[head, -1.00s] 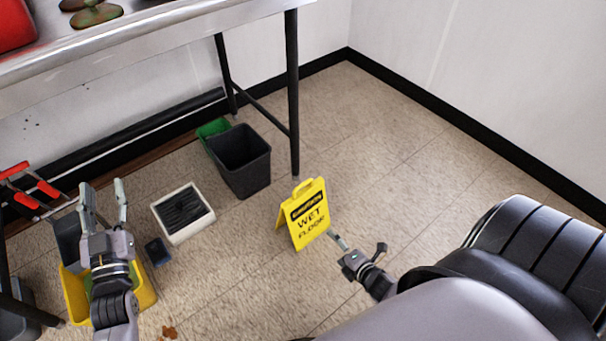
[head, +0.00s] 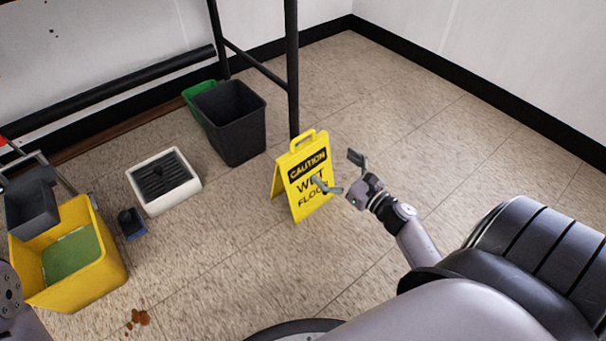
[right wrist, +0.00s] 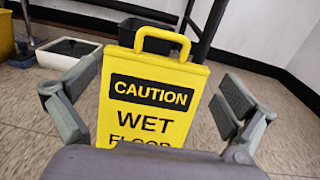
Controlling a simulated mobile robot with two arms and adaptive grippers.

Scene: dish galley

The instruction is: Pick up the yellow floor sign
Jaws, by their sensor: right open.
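The yellow floor sign (head: 307,168) stands upright on the tiled floor in the middle of the head view, with "CAUTION WET FLOOR" on its front and a loop handle on top. My right gripper (head: 338,172) is open in front of the sign at its right side, with one finger overlapping its front in the picture. In the right wrist view the sign (right wrist: 150,95) shows between the two spread fingers, and its lower part is hidden by my gripper body. I cannot tell whether a finger touches it. My left gripper is out of view; only part of my left arm shows at the lower left.
A dark bin (head: 232,125) stands behind the sign beside a table leg (head: 291,70). A white floor drain box (head: 164,181) and a yellow mop bucket (head: 95,275) are to the left. A brown spill (head: 138,318) lies in front. Floor to the right is clear.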

